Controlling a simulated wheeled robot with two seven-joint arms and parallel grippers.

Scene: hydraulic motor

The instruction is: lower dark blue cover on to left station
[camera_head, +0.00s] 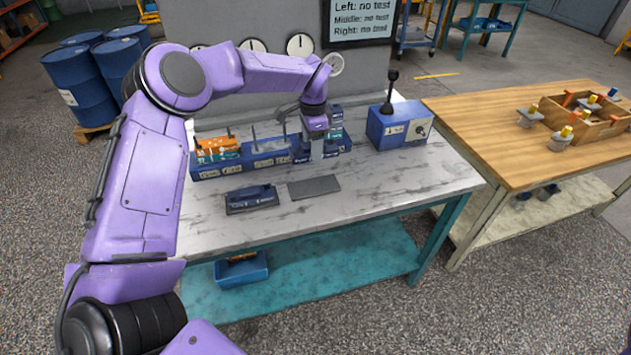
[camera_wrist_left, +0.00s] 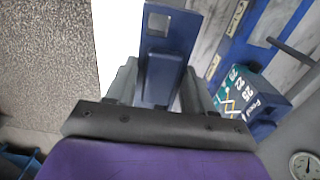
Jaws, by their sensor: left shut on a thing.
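My left gripper (camera_head: 317,146) is over the right part of the blue test bench (camera_head: 265,163), pointing down. In the left wrist view its two fingers (camera_wrist_left: 160,88) are shut on a dark blue cover (camera_wrist_left: 168,45) with a square hole near one end. In the head view the gripper and bench parts crowd together, so I cannot tell whether the cover touches anything. The left station, at the bench's left end, carries an orange and teal unit (camera_head: 217,148); my gripper is well to its right. My right gripper is not in view.
A dark blue piece (camera_head: 251,198) and a flat grey pad (camera_head: 314,187) lie in front of the bench. A blue lever box (camera_head: 398,126) stands to the right. Upright rods (camera_head: 254,137) rise from the bench. The table's front (camera_head: 330,208) is clear.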

